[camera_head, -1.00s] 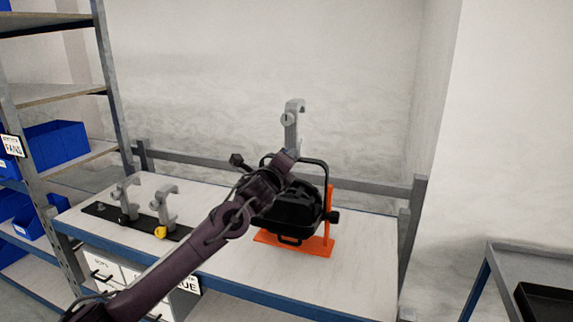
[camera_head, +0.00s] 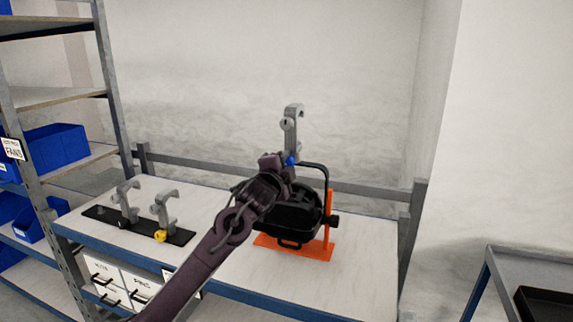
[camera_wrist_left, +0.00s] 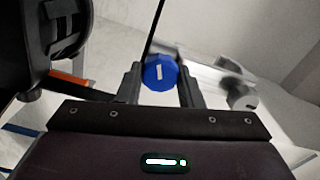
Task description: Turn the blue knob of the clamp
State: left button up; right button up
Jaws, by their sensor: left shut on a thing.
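The clamp (camera_head: 291,118) is a grey hook standing upright above the black par can (camera_head: 292,210). Its blue knob (camera_head: 290,160) shows at its lower end, beside my left gripper (camera_head: 283,161). In the left wrist view the blue knob (camera_wrist_left: 160,73) has a white mark on its face and sits between the two fingers of my left gripper (camera_wrist_left: 160,88), which is shut on it. The clamp's grey body (camera_wrist_left: 222,75) runs off to the right there. My right gripper is in neither view.
The par can rests on an orange stand (camera_head: 310,250) on the workbench (camera_head: 235,265). To the left, a black strip (camera_head: 108,216) bears two more grey clamps, one with a yellow knob (camera_head: 160,236). A shelf with blue bins (camera_head: 57,146) stands left, a dark cart (camera_head: 530,262) right.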

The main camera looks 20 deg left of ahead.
pick_arm(q)
jog(key=shift+n, duration=0.5)
jog(key=o, duration=1)
jog(key=shift+s, duration=0.1)
jog(key=s+b, duration=0.2)
jog(key=s, duration=0.5)
jog(key=shift+s+a, duration=0.15)
jog(key=shift+s, duration=0.15)
